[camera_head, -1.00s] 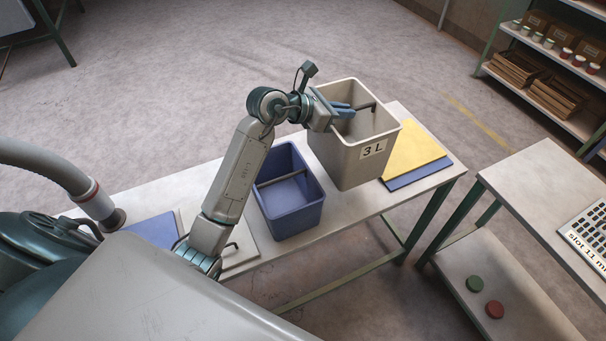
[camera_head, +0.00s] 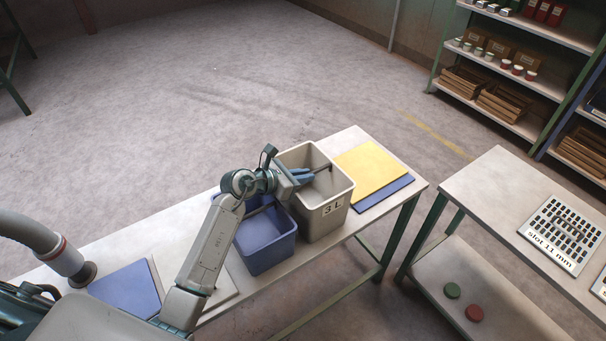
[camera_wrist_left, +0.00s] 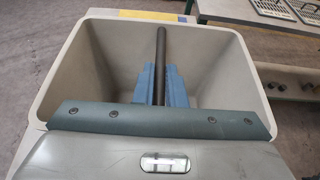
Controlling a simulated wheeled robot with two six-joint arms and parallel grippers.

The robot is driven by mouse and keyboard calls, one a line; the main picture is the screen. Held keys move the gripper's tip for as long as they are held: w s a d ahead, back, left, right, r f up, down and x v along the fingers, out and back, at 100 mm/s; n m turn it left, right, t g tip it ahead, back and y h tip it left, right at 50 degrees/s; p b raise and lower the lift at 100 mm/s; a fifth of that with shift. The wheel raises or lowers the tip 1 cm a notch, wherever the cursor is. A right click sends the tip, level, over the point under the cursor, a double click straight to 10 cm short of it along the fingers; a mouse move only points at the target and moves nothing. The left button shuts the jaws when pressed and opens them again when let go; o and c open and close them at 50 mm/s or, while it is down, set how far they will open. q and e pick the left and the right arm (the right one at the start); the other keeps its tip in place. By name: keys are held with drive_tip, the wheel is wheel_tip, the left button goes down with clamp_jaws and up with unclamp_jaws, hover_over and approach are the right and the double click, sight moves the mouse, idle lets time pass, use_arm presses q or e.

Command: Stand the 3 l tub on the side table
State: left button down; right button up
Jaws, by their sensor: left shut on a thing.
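The 3 l tub (camera_head: 332,222) is a pale grey open bin marked "3 L". It is upright at the work table (camera_head: 340,145), between a blue tub and a yellow sheet. My left gripper (camera_head: 304,176) reaches into its open top and is shut on the dark bar across it. In the left wrist view the blue fingers (camera_wrist_left: 161,85) close around the bar (camera_wrist_left: 160,50) inside the tub (camera_wrist_left: 215,60). I cannot tell whether the tub's base touches the table. My right gripper is not in view.
The blue tub (camera_head: 262,245) stands close at its left. The yellow sheet (camera_head: 370,168) lies on a blue one (camera_head: 390,194) at its right. Across a gap, another table (camera_head: 478,188) carries a slotted plate (camera_head: 560,235) and has free room at its left end.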

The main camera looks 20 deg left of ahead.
use_arm(q)
drive_tip(key=shift+f, duration=0.1)
drive_tip(key=c, duration=1.5)
unclamp_jaws()
drive_tip(key=shift+r, duration=0.25)
drive_tip(key=b+v, duration=0.1)
drive_tip(key=v, duration=0.2)
drive_tip(key=b+v, duration=0.1)
drive_tip(key=v, duration=0.3)
drive_tip(key=b+v, duration=0.2)
drive_tip(key=v, duration=0.1)
drive_tip(key=shift+s+a+f, duration=0.15)
drive_tip(key=shift+s+a, duration=0.1)
drive_tip(key=shift+v, duration=0.8)
